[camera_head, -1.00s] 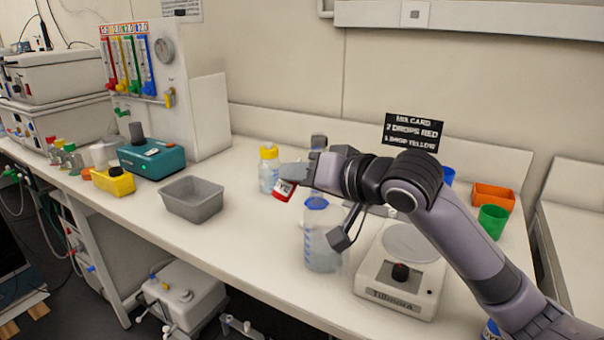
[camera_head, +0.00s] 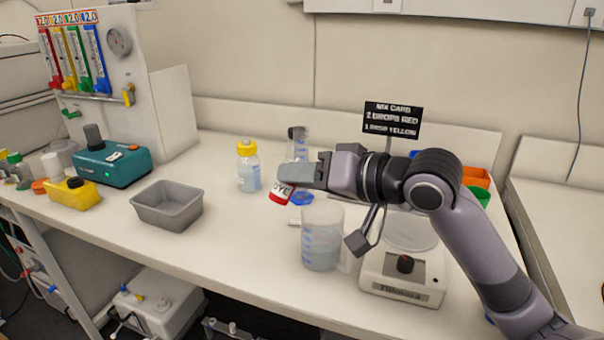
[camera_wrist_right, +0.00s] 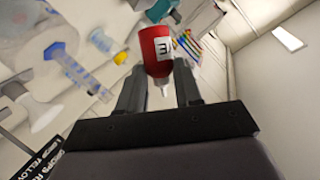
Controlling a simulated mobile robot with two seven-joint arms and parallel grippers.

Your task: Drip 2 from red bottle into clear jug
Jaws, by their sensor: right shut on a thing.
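My right gripper (camera_head: 300,178) is shut on the red bottle (camera_head: 279,195), a small dropper bottle with a white label, and holds it tilted above the bench. In the right wrist view the red bottle (camera_wrist_right: 155,48) is between the fingers (camera_wrist_right: 160,85), its pale nozzle pointing towards the palm. The clear jug (camera_head: 321,245) stands on the bench below and slightly right of the bottle, with blue markings and liquid low inside. No drop shows. My left gripper is not in view.
A graduated cylinder (camera_head: 301,146) stands behind the gripper, partly hidden. A yellow-capped bottle (camera_head: 248,168) is left of it. A scale (camera_head: 402,275) stands close right of the jug. A grey tub (camera_head: 167,205) is left, and a mix card (camera_head: 392,119) stands behind. Bench front left of the jug is clear.

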